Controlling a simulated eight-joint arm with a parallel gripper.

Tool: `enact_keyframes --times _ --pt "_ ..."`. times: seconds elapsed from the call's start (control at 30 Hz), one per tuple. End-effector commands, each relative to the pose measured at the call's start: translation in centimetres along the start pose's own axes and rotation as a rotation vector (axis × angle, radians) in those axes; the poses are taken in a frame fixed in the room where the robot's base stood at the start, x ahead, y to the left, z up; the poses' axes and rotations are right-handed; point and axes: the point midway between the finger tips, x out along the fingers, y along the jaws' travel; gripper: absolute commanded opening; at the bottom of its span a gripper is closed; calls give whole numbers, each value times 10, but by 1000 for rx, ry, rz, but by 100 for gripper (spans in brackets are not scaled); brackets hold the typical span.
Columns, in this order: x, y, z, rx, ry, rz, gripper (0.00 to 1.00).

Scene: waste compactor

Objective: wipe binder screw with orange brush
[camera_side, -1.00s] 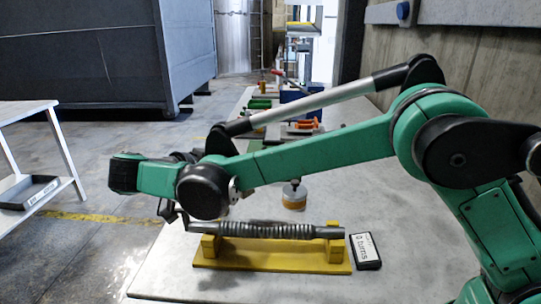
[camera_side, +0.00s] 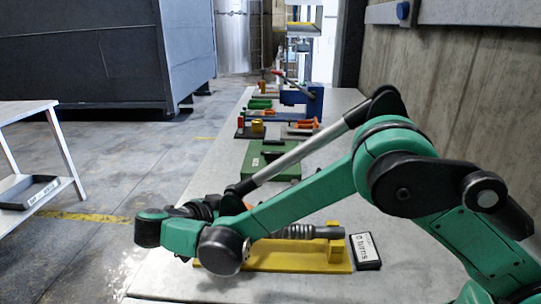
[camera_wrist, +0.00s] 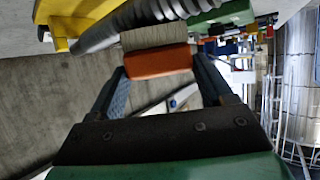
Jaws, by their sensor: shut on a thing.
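The binder screw (camera_side: 300,232) is a grey ribbed rod lying across a yellow cradle (camera_side: 290,262) on the table. My arm covers its left part in the side view. In the wrist view the screw (camera_wrist: 150,14) runs along the top, beside the yellow cradle (camera_wrist: 75,20). My gripper (camera_wrist: 160,66) is shut on the orange brush (camera_wrist: 158,62). The brush's tan bristles (camera_wrist: 155,37) point toward the screw and lie right by its ribs; I cannot tell whether they touch. In the side view my wrist hides the gripper's fingers.
A black label block (camera_side: 364,251) lies right of the cradle. A green fixture (camera_side: 272,162) and several coloured tools stand farther back on the table (camera_side: 190,285). A concrete wall runs along the right. White specks show over the floor left of the table.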

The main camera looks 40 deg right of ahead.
Motion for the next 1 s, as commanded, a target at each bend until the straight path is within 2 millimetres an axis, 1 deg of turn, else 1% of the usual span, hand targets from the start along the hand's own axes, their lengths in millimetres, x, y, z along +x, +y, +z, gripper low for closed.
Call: enact_keyframes --times 0.2,1.0 --pt "10 18 -5 0 -2 1 10" --pt "46 77 -22 0 -3 0 10"
